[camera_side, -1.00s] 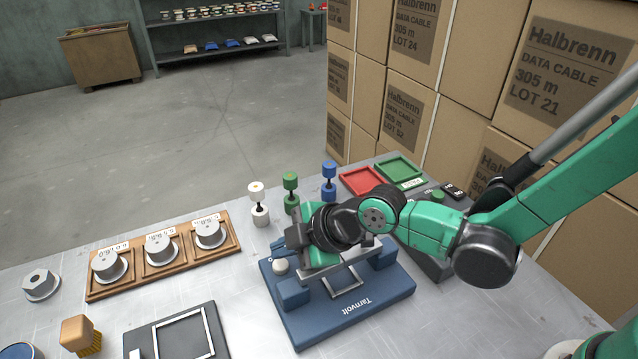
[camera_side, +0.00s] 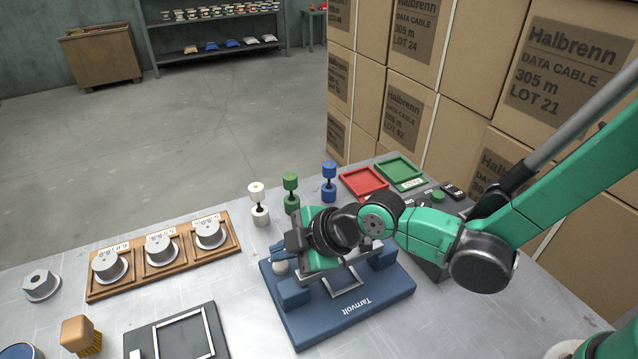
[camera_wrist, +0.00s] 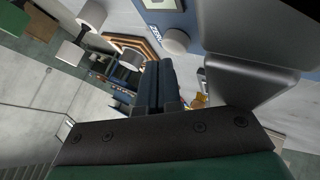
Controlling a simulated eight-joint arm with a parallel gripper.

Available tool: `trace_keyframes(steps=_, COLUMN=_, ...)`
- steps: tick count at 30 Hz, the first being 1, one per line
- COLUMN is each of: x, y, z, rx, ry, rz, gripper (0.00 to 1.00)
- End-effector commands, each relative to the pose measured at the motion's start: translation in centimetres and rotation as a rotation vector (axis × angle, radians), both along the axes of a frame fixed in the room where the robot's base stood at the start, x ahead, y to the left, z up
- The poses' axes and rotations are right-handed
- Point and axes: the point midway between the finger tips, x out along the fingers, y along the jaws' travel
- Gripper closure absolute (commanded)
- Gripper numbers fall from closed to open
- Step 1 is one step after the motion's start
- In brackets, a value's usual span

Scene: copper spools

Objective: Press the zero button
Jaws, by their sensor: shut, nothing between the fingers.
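The zero button is a pale round knob (camera_side: 281,267) at the left corner of the blue Tarnvolt device (camera_side: 335,318). In the wrist view the button (camera_wrist: 175,41) is grey-white, beside a "ZERO" label on the blue surface. My gripper (camera_side: 280,246) is just above and behind the button in the side view, apart from it as far as I can see. In the wrist view its dark fingers (camera_wrist: 157,68) are together with nothing between them, and their tips lie below and left of the button in the picture.
A white spool (camera_side: 259,204), a green spool (camera_side: 291,190) and a blue spool (camera_side: 329,180) stand behind the device. A wooden tray (camera_side: 133,279) with metal weights is to the left. A red tray (camera_side: 363,181) and a green tray (camera_side: 399,168) are at the back right.

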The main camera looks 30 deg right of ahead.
Motion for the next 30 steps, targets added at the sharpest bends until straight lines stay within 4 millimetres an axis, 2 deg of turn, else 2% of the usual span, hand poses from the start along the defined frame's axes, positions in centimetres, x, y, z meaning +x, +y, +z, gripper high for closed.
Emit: trace_keyframes(steps=30, x=-0.05, y=-0.27, z=-1.28, rx=-0.025, ry=0.003, rz=0.007, gripper=1.0)
